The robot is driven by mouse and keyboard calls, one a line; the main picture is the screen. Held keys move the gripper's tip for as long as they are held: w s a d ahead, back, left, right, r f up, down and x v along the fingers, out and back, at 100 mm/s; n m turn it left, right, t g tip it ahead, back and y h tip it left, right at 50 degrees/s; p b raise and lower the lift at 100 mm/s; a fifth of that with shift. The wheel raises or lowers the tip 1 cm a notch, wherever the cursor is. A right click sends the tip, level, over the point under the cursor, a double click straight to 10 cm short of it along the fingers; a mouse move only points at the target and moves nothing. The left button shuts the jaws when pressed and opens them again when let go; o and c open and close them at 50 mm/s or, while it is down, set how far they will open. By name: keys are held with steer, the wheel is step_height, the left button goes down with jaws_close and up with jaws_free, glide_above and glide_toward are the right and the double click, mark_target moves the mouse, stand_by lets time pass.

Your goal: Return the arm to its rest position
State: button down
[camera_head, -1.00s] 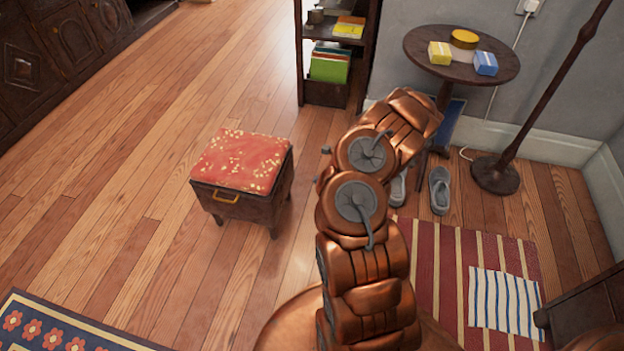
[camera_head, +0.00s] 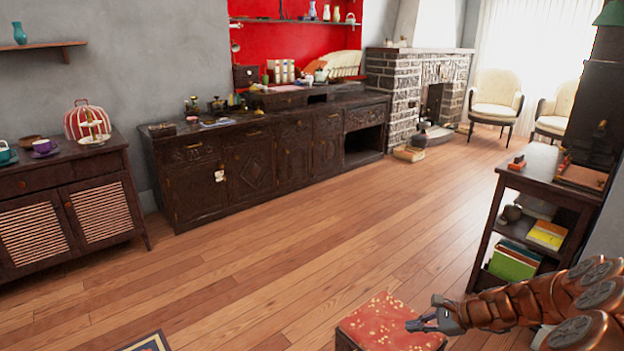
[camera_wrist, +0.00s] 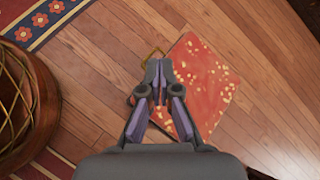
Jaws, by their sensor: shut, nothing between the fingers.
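My gripper (camera_head: 418,325) is at the lower right of the head view, at the end of my copper-coloured arm, which reaches in from the right edge. Its fingers are together and hold nothing. It appears over the red, gold-flecked top of a stool (camera_head: 385,328), cut off by the bottom edge. In the wrist view my gripper (camera_wrist: 158,66) points down, with the stool's red top (camera_wrist: 203,84) below and to the right. A brass handle (camera_wrist: 152,54) shows by the fingertips; I cannot tell the gap between them.
A dark shelf unit (camera_head: 538,166) with books stands above my arm. A long carved sideboard (camera_head: 265,165) and a louvred cabinet (camera_head: 70,215) line the wall. A dark round object (camera_wrist: 28,105) is at the wrist view's left. The middle floor (camera_head: 300,260) is clear.

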steer(key=s+a+r+n+g+h+p, duration=0.15)
steer(key=s+a+r+n+p, duration=0.3)
steer(key=r, duration=0.45)
steer(key=s+a+r+n+g+p, duration=0.2)
steer(key=s+a+r+n+p, duration=0.1)
steer(key=s+a+r, duration=0.4)
steer(key=s+a+r+n+g+h+p, duration=0.1)
steer(key=s+a+r+n+g+p, duration=0.2)
steer(key=r, duration=0.7)
steer(key=s+d+r+n+h+p, duration=0.2)
steer(key=s+r+p, duration=0.4)
steer(key=s, duration=0.6)
steer(key=s+d+r+n+h+p, duration=0.3)
steer(key=s+r+n+h+p, duration=0.2)
steer(key=s+r, duration=0.4)
steer(key=s+n+p, duration=0.1)
steer(key=s, duration=0.1)
steer(key=shift+s+d+r, duration=0.3)
steer(key=shift+s+r, duration=0.05)
steer(key=shift+s, duration=0.05)
steer(key=shift+d, duration=0.1)
